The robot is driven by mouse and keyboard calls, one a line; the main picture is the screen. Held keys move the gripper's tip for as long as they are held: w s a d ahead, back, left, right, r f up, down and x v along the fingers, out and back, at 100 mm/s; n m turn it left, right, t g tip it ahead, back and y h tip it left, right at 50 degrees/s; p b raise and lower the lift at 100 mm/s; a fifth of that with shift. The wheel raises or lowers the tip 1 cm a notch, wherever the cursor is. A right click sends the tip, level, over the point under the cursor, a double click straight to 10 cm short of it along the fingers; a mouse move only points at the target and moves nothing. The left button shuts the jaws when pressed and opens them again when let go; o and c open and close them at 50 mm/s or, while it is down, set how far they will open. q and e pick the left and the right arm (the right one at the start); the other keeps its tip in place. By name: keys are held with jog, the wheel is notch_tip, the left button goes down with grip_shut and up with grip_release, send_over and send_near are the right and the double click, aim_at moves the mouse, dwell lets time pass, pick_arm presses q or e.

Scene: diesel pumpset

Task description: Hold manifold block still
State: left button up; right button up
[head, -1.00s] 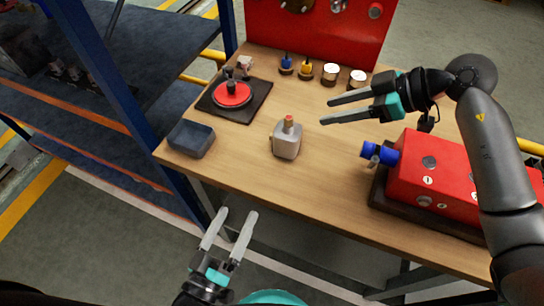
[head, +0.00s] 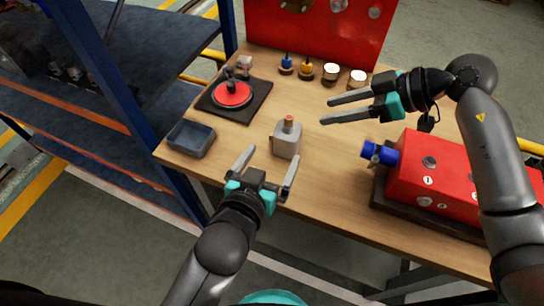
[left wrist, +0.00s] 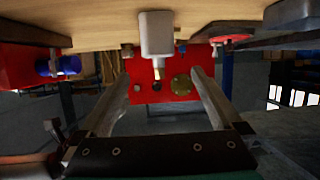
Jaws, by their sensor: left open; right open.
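A red block (head: 440,170) with round ports on its faces, which I take for the manifold block, sits on a dark base at the right of the table. A blue fitting (head: 379,153) sticks out of its left end. My right gripper (head: 327,111) is open and empty above the table, behind and left of the block. My left gripper (head: 268,161) is open at the table's front edge, just in front of a grey can with an orange cap (head: 286,140). In the left wrist view, the can (left wrist: 157,34) shows upside down beyond the open fingers.
A blue-grey bin (head: 191,139) stands at the table's left front corner. Behind it, a red disc (head: 232,94) sits on a dark plate. Small blue, yellow and white parts line the back before a red panel (head: 320,35). A blue shelf post (head: 135,100) is close on the left.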

aim_at(291, 126)
pick_arm(q)
jog(key=x, duration=1.5)
jog(key=shift+s+d+f, duration=0.1)
jog(key=shift+s+d, duration=0.05)
jog(key=shift+d, duration=0.05)
jog(key=shift+c, duration=0.5)
dwell(1.0)
jog(key=shift+c, duration=0.2)
grip_shut()
dwell(0.7)
dwell(0.6)
